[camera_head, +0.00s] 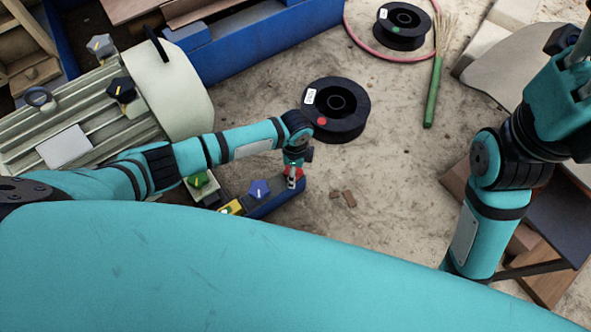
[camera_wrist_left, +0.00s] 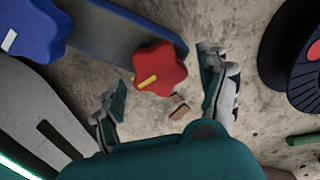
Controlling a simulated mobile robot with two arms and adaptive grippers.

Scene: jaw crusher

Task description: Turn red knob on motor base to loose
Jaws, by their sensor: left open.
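The red knob (camera_wrist_left: 160,70) is star-shaped with a yellow mark and sits at the end of the blue motor base (camera_wrist_left: 115,30). In the head view the red knob (camera_head: 293,171) is partly hidden by my left gripper (camera_head: 291,178). In the left wrist view my left gripper (camera_wrist_left: 165,90) is open, with its fingers apart on either side of the knob. I cannot tell whether they touch it. My right arm stands at the right of the head view, and its fingertips are not clearly shown.
A blue knob (camera_head: 259,189) and a green knob (camera_head: 201,183) stand left of the red one. A large motor (camera_head: 100,100) lies at the upper left. Black spools (camera_head: 336,110), a broom (camera_head: 436,75) and small brown pieces (camera_head: 349,198) lie on the floor, with bare floor between.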

